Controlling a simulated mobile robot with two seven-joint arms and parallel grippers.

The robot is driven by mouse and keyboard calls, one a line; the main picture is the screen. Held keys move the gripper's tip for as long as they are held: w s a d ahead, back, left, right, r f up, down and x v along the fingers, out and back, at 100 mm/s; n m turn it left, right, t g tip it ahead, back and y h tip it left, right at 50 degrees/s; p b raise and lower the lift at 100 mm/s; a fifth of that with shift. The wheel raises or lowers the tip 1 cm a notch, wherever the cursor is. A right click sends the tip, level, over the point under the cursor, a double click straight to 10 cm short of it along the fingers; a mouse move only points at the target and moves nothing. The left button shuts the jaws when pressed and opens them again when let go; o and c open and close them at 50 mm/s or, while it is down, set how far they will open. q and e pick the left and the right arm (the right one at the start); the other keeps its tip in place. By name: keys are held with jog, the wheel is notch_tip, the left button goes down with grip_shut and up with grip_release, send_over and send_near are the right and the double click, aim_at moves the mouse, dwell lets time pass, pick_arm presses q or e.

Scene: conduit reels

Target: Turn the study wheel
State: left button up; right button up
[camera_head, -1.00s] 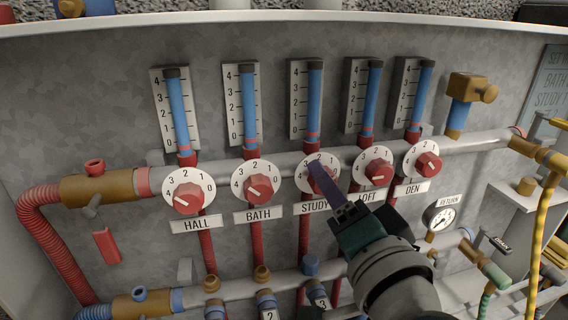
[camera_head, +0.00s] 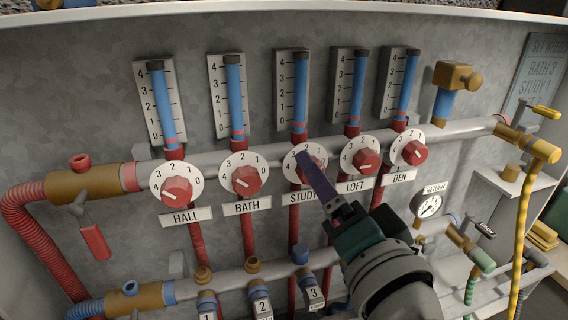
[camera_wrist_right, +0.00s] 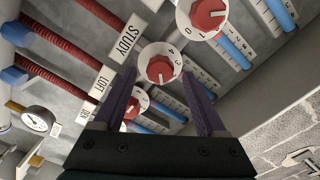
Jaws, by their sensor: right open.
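The study wheel is a red knob on a white numbered dial (camera_head: 291,162), above the STUDY label (camera_head: 302,197). My right gripper (camera_head: 308,165) is at this wheel in the head view, and its purple finger covers part of the knob and dial. In the right wrist view the study knob (camera_wrist_right: 160,68) shows between the two spread fingers of the right gripper (camera_wrist_right: 162,85), which is open. Touch between fingers and knob cannot be told. The knob's exact setting is unclear. The blue gauge tube (camera_head: 300,90) above it has a red band low down. My left gripper is not in view.
The bath wheel (camera_head: 244,178) and loft wheel (camera_head: 366,158) sit close on either side. The hall wheel (camera_head: 176,190) and den wheel (camera_head: 412,150) are farther out. A sign (camera_head: 540,75) reads BATH 3, STUDY 1. Pipes, valves and a return gauge (camera_head: 428,205) lie below.

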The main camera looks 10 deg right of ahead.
jog(key=s, duration=0.8)
jog(key=shift+p, duration=0.4)
jog(key=shift+d, duration=0.1)
